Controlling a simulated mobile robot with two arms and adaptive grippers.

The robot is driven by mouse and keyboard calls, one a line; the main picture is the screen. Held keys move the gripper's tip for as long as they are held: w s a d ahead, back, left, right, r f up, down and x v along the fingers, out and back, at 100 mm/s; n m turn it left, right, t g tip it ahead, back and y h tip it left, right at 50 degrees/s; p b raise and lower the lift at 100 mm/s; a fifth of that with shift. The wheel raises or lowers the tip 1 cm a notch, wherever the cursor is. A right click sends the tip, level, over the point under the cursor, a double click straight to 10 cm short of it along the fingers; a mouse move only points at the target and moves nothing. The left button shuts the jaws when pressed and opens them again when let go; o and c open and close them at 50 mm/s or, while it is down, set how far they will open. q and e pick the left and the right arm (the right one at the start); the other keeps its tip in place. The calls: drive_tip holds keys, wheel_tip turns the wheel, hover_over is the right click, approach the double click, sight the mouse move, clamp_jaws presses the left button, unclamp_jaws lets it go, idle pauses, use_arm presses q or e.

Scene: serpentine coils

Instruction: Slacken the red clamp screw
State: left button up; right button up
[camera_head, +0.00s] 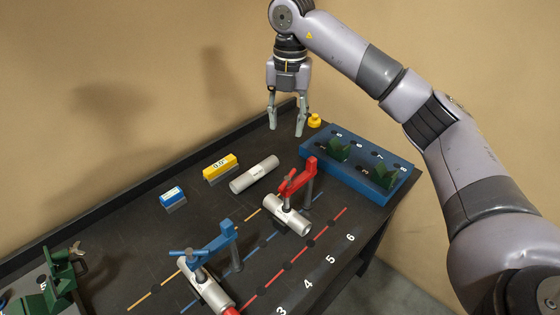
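The red clamp (309,168) stands on the dark table right of centre. Its arm reaches over a silver cylinder (288,215), and its red screw (288,186) with a cross handle is at the end of that arm, above the cylinder. I cannot tell how tightly the screw presses. My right gripper (287,130) points down near the table's back edge, behind and left of the red clamp and well apart from it. Its two fingers are spread with nothing between them. My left gripper is not in view.
A yellow knob-like piece (315,121) is just right of my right gripper. A blue tray (372,190) with green pieces is at the right. A blue clamp (222,236) stands front left. A grey cylinder (254,174), a yellow block (220,167) and a blue block (172,196) lie behind.

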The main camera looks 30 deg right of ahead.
sight(288, 177)
drive_tip(key=f+p, duration=0.2)
drive_tip(key=f, duration=0.3)
drive_tip(key=f+p, duration=0.2)
drive_tip(key=f, duration=0.3)
drive_tip(key=f+p, duration=0.1)
drive_tip(key=f, duration=0.5)
drive_tip(key=shift+s+p, duration=0.35)
drive_tip(key=shift+p, duration=0.05)
drive_tip(key=shift+d+f, duration=0.1)
drive_tip(key=shift+f, duration=0.4)
drive_tip(key=shift+r, duration=0.1)
clamp_jaws()
